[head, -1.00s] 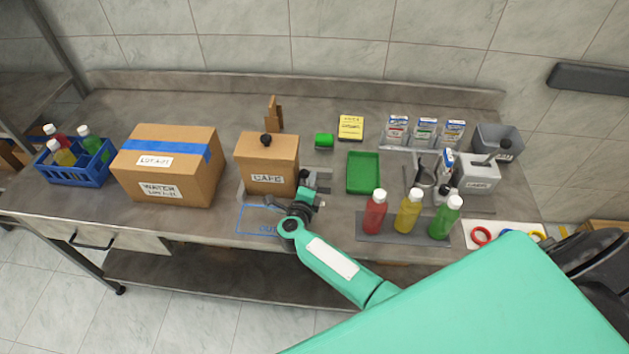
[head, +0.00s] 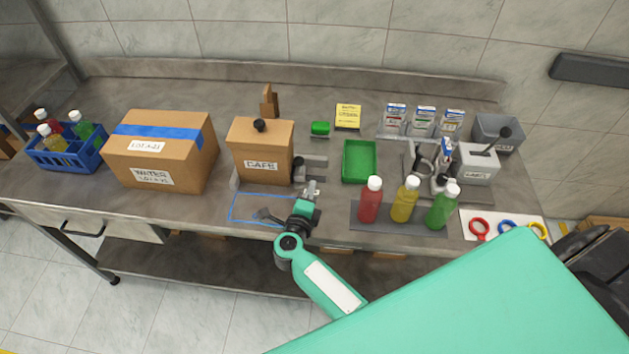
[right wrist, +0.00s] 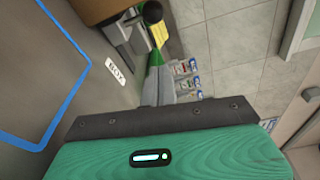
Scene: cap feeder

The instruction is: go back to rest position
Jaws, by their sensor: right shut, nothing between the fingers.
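My right gripper (head: 310,190) is shut and empty. In the head view it is over the front part of the bench, right of the blue outlined area (head: 250,208) and in front of the brown CAFE box (head: 262,160). In the right wrist view, the gripper body fills the bottom, and part of the blue outline (right wrist: 40,142) and a BOX label (right wrist: 115,73) show on the bench. My left gripper is not in view.
Red (head: 370,202), yellow (head: 404,202) and green (head: 440,208) bottles stand on a grey mat just right of my right gripper. A green tray (head: 375,163) lies behind them. The large WATER box (head: 160,155) and blue crate (head: 68,160) are at the left.

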